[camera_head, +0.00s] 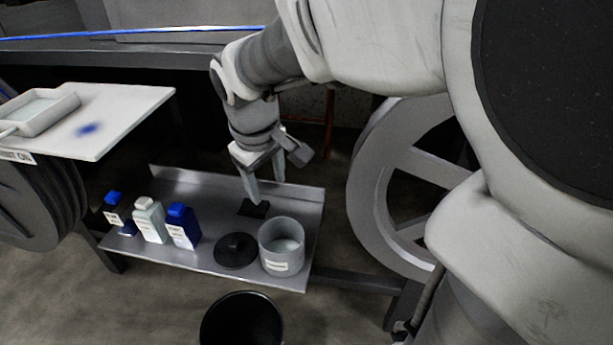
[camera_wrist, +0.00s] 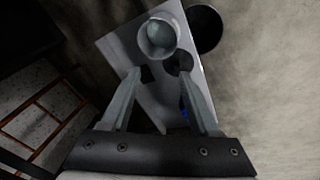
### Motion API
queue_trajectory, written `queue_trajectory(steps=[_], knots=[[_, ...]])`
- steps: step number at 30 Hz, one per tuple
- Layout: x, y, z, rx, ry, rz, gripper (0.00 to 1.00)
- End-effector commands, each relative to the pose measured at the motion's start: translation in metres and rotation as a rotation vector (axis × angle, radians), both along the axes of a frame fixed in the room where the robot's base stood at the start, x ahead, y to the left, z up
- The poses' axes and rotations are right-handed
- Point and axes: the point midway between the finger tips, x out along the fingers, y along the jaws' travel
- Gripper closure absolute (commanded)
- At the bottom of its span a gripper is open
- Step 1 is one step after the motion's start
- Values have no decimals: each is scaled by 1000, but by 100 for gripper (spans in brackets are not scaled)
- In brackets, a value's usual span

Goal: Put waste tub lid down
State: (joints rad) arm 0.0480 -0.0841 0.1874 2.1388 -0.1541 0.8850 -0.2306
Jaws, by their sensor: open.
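The black round lid (camera_head: 235,250) lies flat on the metal shelf, knob up. It sits just left of the grey labelled tub (camera_head: 282,247), which is open at the top with pale contents. My gripper (camera_head: 266,191) is open and empty above the back of the shelf, behind the lid and tub and apart from both. In the wrist view my gripper's fingers (camera_wrist: 161,73) are spread wide. There the tub (camera_wrist: 158,38) shows beyond the fingertips, and the lid (camera_wrist: 179,62) is partly hidden by the right finger.
A small black block (camera_head: 254,208) lies on the shelf (camera_head: 205,260) below my gripper. Blue and white bottles (camera_head: 150,220) stand at the left. A black bin (camera_head: 242,322) is on the floor in front. A white board with a tray (camera_head: 40,112) is at upper left.

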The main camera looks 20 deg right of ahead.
Motion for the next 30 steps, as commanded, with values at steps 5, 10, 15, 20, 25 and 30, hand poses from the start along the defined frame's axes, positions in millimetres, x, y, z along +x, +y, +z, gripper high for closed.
queue_trajectory(steps=[5, 10, 15, 20, 25, 30], knots=[[-51, -11, 38, 55, -131, -137, 39], [-95, -20, 48, 136, -212, -269, 39], [-126, -24, 48, 213, -266, -360, 39], [-139, -25, 46, 254, -286, -399, 39], [-141, -24, 45, 262, -289, -406, 39], [-141, -24, 46, 262, -288, -405, 39]])
